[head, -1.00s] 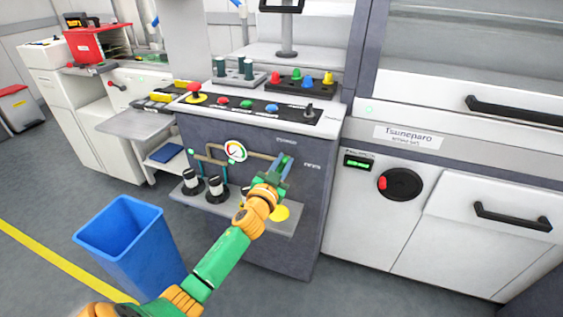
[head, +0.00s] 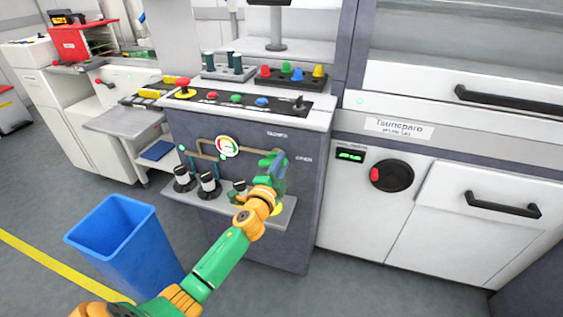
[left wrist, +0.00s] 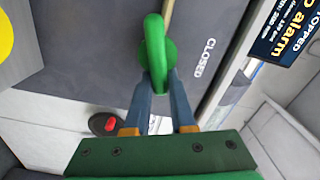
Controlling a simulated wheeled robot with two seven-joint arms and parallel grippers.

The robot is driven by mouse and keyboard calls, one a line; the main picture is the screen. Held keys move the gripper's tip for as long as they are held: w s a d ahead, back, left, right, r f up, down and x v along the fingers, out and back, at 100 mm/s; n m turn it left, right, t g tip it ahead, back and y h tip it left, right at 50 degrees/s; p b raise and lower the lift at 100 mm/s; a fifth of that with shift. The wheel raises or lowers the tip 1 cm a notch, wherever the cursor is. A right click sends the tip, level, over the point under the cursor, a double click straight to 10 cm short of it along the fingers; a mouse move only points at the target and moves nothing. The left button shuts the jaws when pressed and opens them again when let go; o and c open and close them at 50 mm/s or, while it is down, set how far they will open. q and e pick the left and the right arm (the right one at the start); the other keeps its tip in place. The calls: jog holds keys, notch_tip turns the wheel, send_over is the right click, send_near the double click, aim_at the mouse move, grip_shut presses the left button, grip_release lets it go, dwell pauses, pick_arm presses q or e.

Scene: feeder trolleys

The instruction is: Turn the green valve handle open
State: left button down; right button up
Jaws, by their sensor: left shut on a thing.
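The green valve handle (left wrist: 156,50) is a rounded lever on the dark front panel of the machine, with a tan pipe running to it. In the left wrist view its lower end lies between the fingertips of my left gripper (left wrist: 160,82), which is shut on it. In the head view my left gripper (head: 277,163) is at the panel and hides much of the handle (head: 265,161). The word CLOSED (left wrist: 203,58) is printed beside the handle, and the OPEN label (head: 304,159) is to the right of the gripper. My right gripper is not in view.
A round gauge (head: 227,146) is on the piping left of the handle. A grey shelf (head: 225,213) with black-and-white cylinders juts out below. A blue bin (head: 125,245) stands at the lower left. A white cabinet with a black knob (head: 392,176) is to the right.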

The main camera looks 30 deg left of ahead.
pick_arm(q)
jog(key=m, duration=0.3)
jog(key=shift+a+f, duration=0.15)
jog(key=shift+f, duration=0.25)
jog(key=shift+m, duration=0.4)
jog(key=shift+a+r, duration=0.1)
jog(key=shift+r, duration=0.1)
jog(key=c, duration=0.8)
grip_release()
jog(key=shift+o, duration=0.2)
jog(key=shift+a+f, duration=0.35)
jog(key=shift+a, duration=0.05)
jog(key=shift+d+r, duration=0.1)
jog(key=shift+d, duration=0.15)
